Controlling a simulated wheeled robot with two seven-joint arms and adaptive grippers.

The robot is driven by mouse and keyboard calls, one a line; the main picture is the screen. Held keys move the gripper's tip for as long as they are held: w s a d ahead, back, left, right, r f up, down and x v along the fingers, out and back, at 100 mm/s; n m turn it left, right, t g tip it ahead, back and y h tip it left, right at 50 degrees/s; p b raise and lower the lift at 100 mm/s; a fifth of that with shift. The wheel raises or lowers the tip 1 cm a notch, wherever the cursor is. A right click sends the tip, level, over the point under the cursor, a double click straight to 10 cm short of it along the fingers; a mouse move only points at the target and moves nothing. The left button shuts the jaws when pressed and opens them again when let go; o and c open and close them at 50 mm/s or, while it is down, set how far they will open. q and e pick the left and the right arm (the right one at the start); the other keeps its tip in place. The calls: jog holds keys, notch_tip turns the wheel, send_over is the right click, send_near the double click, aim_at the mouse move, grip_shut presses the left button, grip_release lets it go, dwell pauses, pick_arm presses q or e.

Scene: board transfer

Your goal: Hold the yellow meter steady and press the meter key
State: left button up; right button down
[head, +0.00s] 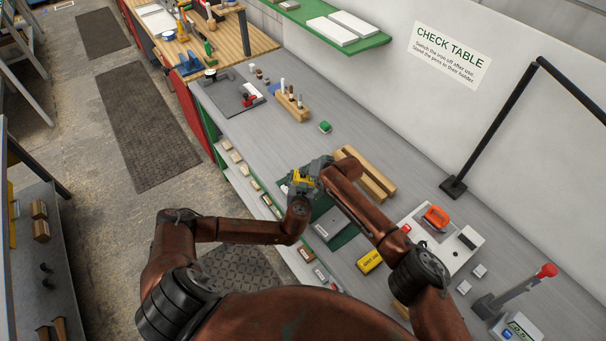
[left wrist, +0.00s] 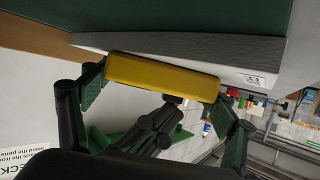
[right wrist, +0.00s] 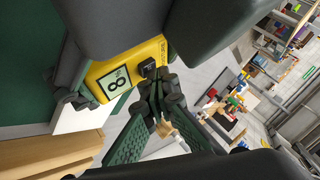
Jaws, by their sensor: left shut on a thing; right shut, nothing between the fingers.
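The yellow meter (head: 299,177) is between my two grippers above the near side of the bench. My left gripper (left wrist: 162,82) is shut on it, one finger at each end of the yellow body (left wrist: 162,76). In the right wrist view the meter (right wrist: 104,70) shows a display (right wrist: 115,82) reading like an 8 and a black key (right wrist: 147,68). My right gripper (right wrist: 157,90) is shut and empty, its fingertips close to the key; I cannot tell whether they touch it. In the head view the right gripper (head: 318,166) hides part of the meter.
A green mat (head: 343,238) with a grey slab (head: 329,223) lies below the arms. Wooden bars (head: 368,178) lie just beyond. A yellow box (head: 370,262) and a white board with an orange part (head: 436,217) stand right. The bench centre left (head: 260,125) is clear.

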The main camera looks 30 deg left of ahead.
aim_at(305, 176)
pick_arm(q)
jog(key=shift+f, duration=0.1)
pick_arm(e)
jog(key=shift+r, duration=0.8)
jog(key=shift+r, duration=2.55)
pick_arm(q)
jog(key=o, duration=1.4)
jog(key=shift+c, duration=0.2)
